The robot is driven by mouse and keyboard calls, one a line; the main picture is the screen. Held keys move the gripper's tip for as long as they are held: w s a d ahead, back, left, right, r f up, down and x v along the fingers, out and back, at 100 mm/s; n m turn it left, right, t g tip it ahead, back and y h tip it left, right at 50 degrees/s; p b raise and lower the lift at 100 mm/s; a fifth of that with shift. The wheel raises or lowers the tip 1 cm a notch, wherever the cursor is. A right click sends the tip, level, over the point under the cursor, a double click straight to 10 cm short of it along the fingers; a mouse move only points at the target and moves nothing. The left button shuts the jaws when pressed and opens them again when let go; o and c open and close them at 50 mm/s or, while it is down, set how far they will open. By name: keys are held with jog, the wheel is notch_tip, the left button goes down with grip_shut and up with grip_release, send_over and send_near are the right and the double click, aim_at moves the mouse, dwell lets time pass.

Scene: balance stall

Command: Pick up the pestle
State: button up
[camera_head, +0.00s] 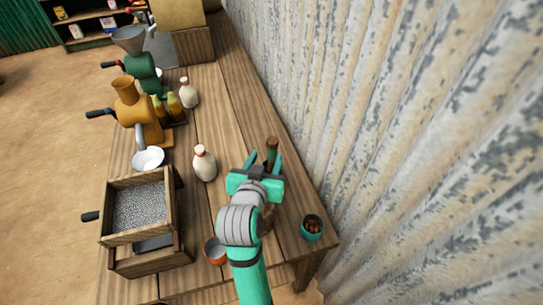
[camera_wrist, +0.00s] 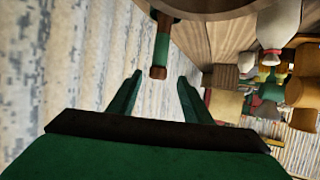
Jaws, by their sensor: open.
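The pestle (camera_head: 271,149) is a brown stick with a green band, seen upright past my gripper near the corrugated wall. In the wrist view the pestle (camera_wrist: 161,48) comes down from the top edge, its brown end between my fingertips in the picture. A round wooden vessel, apparently the mortar (camera_wrist: 205,6), shows at the top of the wrist view; my arm mostly hides it in the head view. My gripper (camera_head: 265,161) is open, a finger on each side of the pestle; it also shows in the wrist view (camera_wrist: 160,77). I cannot tell whether either finger touches it.
A white bottle (camera_head: 204,163) stands left of my gripper. A teal cup (camera_head: 312,228) with brown contents is at the right corner, an orange-brown bowl (camera_head: 215,250) at the front. A wooden box of grey grains (camera_head: 175,190) and grinders line the left. The corrugated wall (camera_head: 400,130) is close on the right.

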aim_at(271, 148)
jog(key=x, duration=0.4)
jog(key=shift+s+d+f, duration=0.1)
jog(key=shift+s+d, duration=0.05)
jog(key=shift+d, duration=0.2)
jog(key=shift+a+x, duration=0.15)
jog(key=shift+x, duration=1.25)
jog(key=shift+a+x, duration=0.15)
jog(key=shift+x, duration=1.25)
grip_shut()
